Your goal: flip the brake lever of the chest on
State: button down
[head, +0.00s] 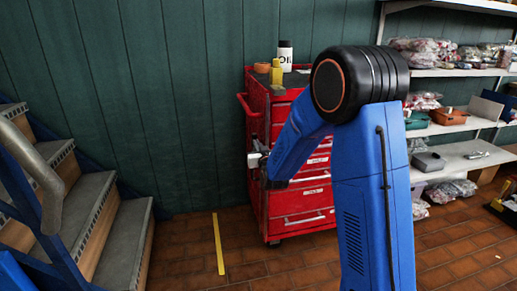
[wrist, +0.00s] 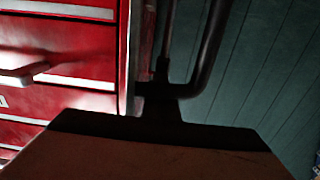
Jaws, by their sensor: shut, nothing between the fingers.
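The chest (head: 309,203) is a red tool cabinet with several drawers, standing against the green wall. Its drawer fronts also fill the left of the wrist view (wrist: 75,38). My gripper (head: 254,159) is at the chest's left side, about mid-height, and is shut and empty. In the wrist view the dark end of my gripper (wrist: 160,104) reaches to the chest's side edge. A dark upright rod and a bent tube (wrist: 207,55) show just beyond it. I cannot tell which of these, if any, is the brake lever, or whether my gripper touches it.
Bottles and a tape roll (head: 262,68) stand on the chest. Stairs (head: 118,235) are at the left, with a yellow floor strip (head: 218,245) between. Loaded shelves (head: 455,125) stand at the right. The tiled floor left of the chest is clear.

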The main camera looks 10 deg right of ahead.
dwell(0.3)
jog(key=shift+w+r, duration=0.3)
jog(key=shift+w, duration=0.65)
